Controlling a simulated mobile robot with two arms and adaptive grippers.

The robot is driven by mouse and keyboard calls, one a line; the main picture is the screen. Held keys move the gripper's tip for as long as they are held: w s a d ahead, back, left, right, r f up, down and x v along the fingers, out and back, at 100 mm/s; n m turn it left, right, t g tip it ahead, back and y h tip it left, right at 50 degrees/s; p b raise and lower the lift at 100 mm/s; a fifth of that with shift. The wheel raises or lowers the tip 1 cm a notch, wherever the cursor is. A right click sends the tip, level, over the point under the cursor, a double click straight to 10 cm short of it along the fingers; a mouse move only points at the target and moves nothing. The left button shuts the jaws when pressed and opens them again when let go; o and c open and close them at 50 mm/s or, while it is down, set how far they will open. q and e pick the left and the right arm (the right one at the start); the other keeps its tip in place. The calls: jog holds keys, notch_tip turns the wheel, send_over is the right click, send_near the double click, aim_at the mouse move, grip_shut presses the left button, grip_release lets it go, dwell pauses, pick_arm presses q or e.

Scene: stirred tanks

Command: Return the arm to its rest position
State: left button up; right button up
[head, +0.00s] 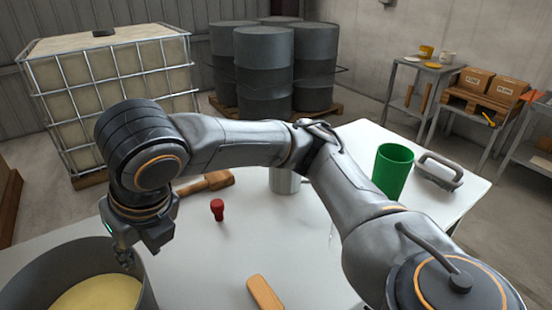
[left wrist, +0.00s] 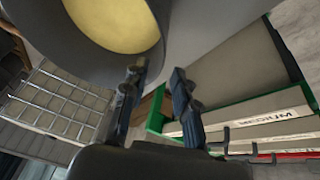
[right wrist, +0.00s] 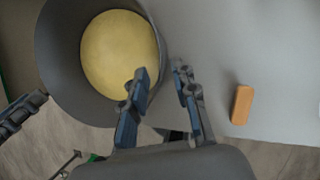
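My right arm reaches across the head view from the lower right, over the white table. Its right gripper (head: 124,256) points down at the rim of a grey tank (head: 138,270) with yellow contents (head: 98,296). In the right wrist view my right gripper (right wrist: 160,72) has its fingers apart with nothing between them, and the tank lies beyond them. My left gripper is not in the head view. In the left wrist view my left gripper (left wrist: 157,74) has its fingers apart and empty, below the tank (left wrist: 158,12). A dark finger-like part, perhaps my left gripper's, shows at the right wrist view's left edge.
On the table (head: 200,245) are a red-handled stamp-like thing (head: 217,210), an orange-brown block (head: 265,293), a wooden-handled tool (head: 207,183), a metal cup (head: 284,181), a green cup (head: 392,171) and a grey-handled tool (head: 439,171). A caged container (head: 110,85) and drums (head: 264,75) stand behind.

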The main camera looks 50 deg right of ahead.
jog(key=shift+s+r, duration=0.1)
jog(key=shift+r, duration=0.15)
dwell(0.4)
